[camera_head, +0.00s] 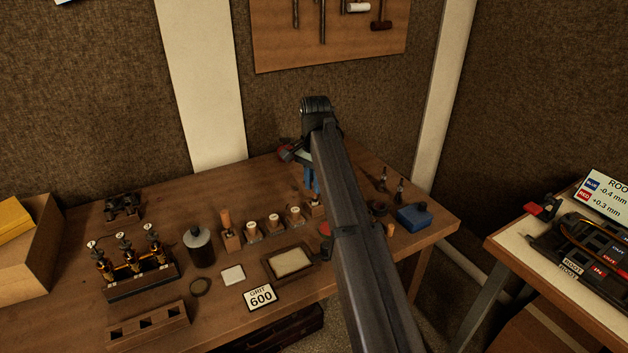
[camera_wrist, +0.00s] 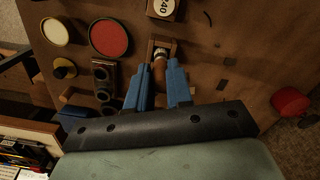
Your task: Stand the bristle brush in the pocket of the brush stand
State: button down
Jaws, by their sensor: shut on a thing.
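My gripper (camera_wrist: 158,66) has blue fingers, shut on the bristle brush (camera_wrist: 158,75), whose orange-brown handle shows between them. A pale ferrule lies beyond the fingertips; the bristles are hidden. A small wooden frame, apparently the brush stand (camera_wrist: 174,43), surrounds the brush's far end in the wrist view. I cannot tell whether the brush is inside the pocket or just above it. In the head view my gripper (camera_head: 312,184) points down over the back of the bench, with a small wooden block (camera_head: 315,210) beneath it; my arm hides part of this area.
A block marked 240 (camera_wrist: 162,9) is beside the stand. A red disc (camera_wrist: 108,38) and a cream disc (camera_wrist: 56,32) lie to the left. In the head view, wooden blocks (camera_head: 273,224), a framed tray (camera_head: 291,261) and a dark bottle (camera_head: 199,247) stand left; a blue block (camera_head: 413,217) lies right.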

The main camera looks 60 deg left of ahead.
jog(key=shift+f, duration=0.65)
jog(key=c, duration=0.9)
grip_release()
jog(key=shift+c, duration=0.2)
jog(key=shift+o, duration=0.3)
jog(key=shift+o, duration=1.3)
jog(key=shift+r, duration=3.45)
